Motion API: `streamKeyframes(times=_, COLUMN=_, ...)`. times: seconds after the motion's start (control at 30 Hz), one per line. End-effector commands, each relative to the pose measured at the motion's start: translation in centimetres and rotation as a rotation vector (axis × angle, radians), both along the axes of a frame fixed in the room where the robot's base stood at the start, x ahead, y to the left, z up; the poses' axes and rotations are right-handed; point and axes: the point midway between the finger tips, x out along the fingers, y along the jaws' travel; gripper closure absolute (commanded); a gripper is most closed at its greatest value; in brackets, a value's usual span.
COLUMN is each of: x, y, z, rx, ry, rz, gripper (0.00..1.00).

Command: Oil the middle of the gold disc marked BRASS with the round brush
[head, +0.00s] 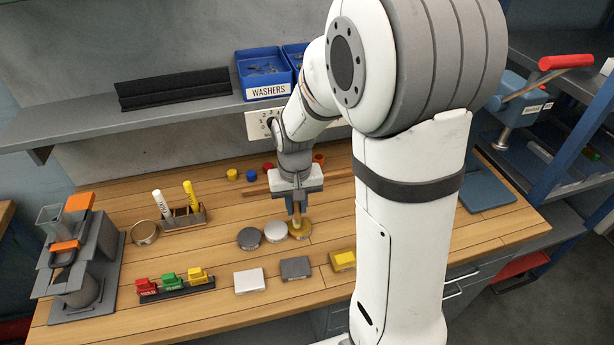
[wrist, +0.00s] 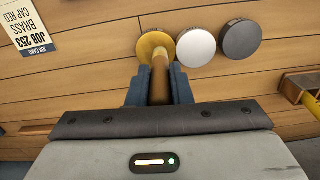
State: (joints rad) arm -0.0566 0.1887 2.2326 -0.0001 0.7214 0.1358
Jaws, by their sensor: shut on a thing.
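My gripper (wrist: 160,90) is shut on the brown handle of a brush (wrist: 160,78), which points down; in the head view the brush (head: 297,211) shows below the fingers. A gold disc (wrist: 152,44) lies under the brush end; it also shows in the head view (head: 302,233). The brush's bristles are hidden in the wrist view, and I cannot tell whether they touch the disc. No BRASS mark is readable on the disc. A silver disc (wrist: 196,48) and a dark grey disc (wrist: 241,39) lie beside it in a row.
A job card (wrist: 28,26) reading BRASS and CAP RED lies on the bench. White (head: 249,280), grey (head: 295,267) and gold (head: 343,260) blocks lie in front of the discs. A pen holder (head: 185,219) and a press (head: 75,260) stand left. The WASHERS bin (head: 264,90) is on the shelf.

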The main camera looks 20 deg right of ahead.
Motion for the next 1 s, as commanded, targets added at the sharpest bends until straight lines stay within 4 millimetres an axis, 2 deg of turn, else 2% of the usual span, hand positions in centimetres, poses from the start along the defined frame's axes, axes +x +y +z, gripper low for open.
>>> streamKeyframes(times=0.27, x=-0.1, y=1.7, z=0.1, rx=0.0, ry=0.002, rz=-0.01, gripper=1.0)
streamKeyframes(times=0.8, x=0.0, y=-2.8, z=0.0, rx=0.0, ry=0.001, rz=0.0, gripper=1.0)
streamKeyframes(times=0.9, x=-0.1, y=-3.3, z=0.0, rx=0.0, ry=0.002, rz=0.007, gripper=1.0)
streamKeyframes(times=1.0, x=-0.1, y=-2.6, z=0.2, rx=0.0, ry=0.001, rz=0.008, gripper=1.0)
